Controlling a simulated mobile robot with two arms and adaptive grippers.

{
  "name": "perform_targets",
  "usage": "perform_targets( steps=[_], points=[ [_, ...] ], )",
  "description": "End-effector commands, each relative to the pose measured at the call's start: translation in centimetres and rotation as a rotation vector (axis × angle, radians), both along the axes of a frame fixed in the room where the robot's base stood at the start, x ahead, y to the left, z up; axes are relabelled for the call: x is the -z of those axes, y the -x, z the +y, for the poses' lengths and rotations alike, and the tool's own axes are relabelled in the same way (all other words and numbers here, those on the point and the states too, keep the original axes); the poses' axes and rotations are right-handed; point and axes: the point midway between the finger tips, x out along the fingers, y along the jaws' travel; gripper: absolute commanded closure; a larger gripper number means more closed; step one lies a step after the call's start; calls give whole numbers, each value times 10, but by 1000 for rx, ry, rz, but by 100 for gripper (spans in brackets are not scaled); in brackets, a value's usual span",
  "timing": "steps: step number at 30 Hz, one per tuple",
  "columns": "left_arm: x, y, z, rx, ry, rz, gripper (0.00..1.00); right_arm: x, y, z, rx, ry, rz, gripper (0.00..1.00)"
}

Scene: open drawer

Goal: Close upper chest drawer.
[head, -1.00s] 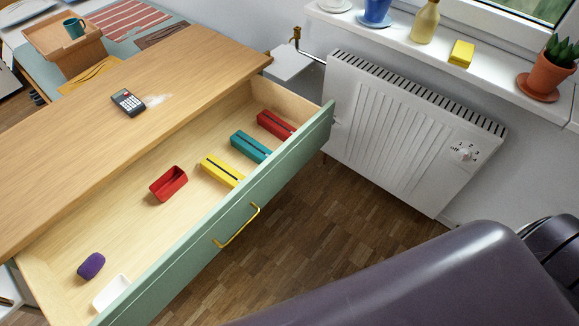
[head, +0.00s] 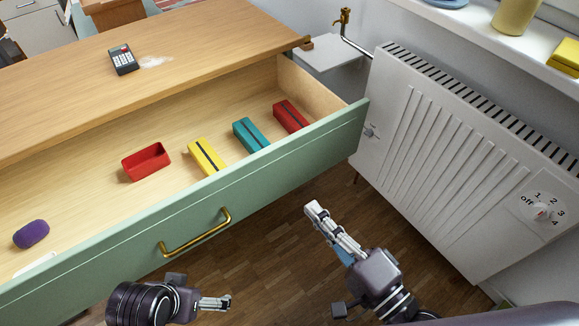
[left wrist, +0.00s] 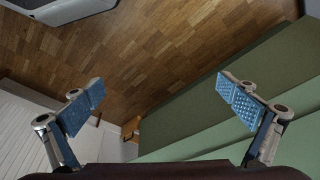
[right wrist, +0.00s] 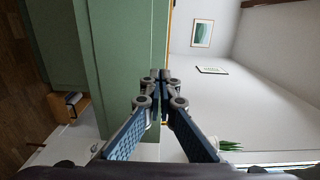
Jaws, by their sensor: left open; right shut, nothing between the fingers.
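The upper chest drawer (head: 290,165) is pulled out from the wooden-topped chest (head: 190,45). Its green front has a brass handle (head: 196,234). My right gripper (head: 316,212) is shut and empty, in front of the drawer front and right of the handle, apart from it. It also shows shut in the right wrist view (right wrist: 160,78), with green panels beyond it. My left gripper (head: 228,302) is below the handle at the bottom of the head view. In the left wrist view its fingers (left wrist: 163,95) are wide apart and empty, with green fronts to the right.
The drawer holds a red box (head: 146,162), yellow (head: 206,157), teal (head: 250,135) and red (head: 290,117) blocks, and a purple object (head: 31,234). A white radiator (head: 450,150) stands close to the drawer's right end. Bare wooden floor (head: 275,235) lies in front.

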Motion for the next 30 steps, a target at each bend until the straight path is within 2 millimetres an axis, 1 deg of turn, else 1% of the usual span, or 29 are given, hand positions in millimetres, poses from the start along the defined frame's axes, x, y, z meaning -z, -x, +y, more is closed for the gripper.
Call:
perform_targets(
  steps=[2,7,15,21,25,30],
  points=[
    [-1,0,0,0,-1,0,0,-3,-3,2,0,-8,-2,100],
    [3,-1,0,0,-1,3,0,-5,-22,13,2,-10,-5,100],
    [8,-3,-1,0,0,3,0,-5,-69,42,2,-9,-6,100],
    [5,-2,0,0,0,1,0,-3,-100,61,1,-6,-4,100],
    [-1,-1,0,0,1,-3,0,-2,-112,68,1,-4,-2,100],
    [-7,-1,0,-1,2,-9,0,-2,-118,72,0,-2,-1,100]
  ],
)
